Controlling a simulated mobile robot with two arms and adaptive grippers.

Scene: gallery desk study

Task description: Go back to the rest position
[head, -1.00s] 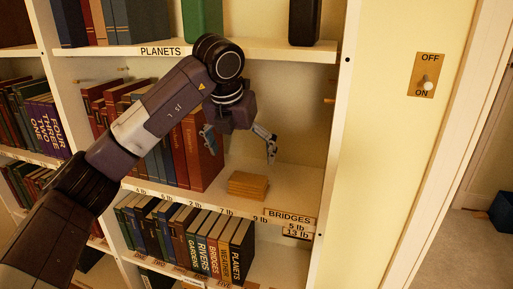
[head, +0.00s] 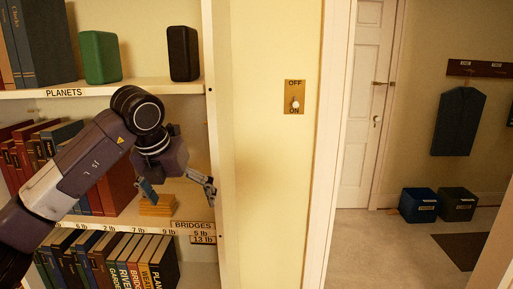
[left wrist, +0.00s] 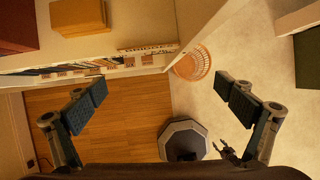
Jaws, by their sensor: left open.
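My left gripper (head: 177,192) is open and empty in the head view, in front of the bookshelf near the shelf labelled BRIDGES. Its two fingers also show wide apart in the left wrist view (left wrist: 168,103), with nothing between them but floor further below. A small tan block (head: 157,206) sits on that shelf behind the gripper, partly hidden by a finger. It seems to be the tan block (left wrist: 78,16) at the top of the left wrist view. My right gripper is not in the head view.
The bookshelf (head: 212,150) holds rows of books, a green box (head: 100,57) and a black box (head: 183,53). A light switch (head: 294,97) is on the wall. Beyond the doorway are two bins (head: 418,206) and a white door (head: 362,100). A wire basket (left wrist: 194,62) stands on the floor.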

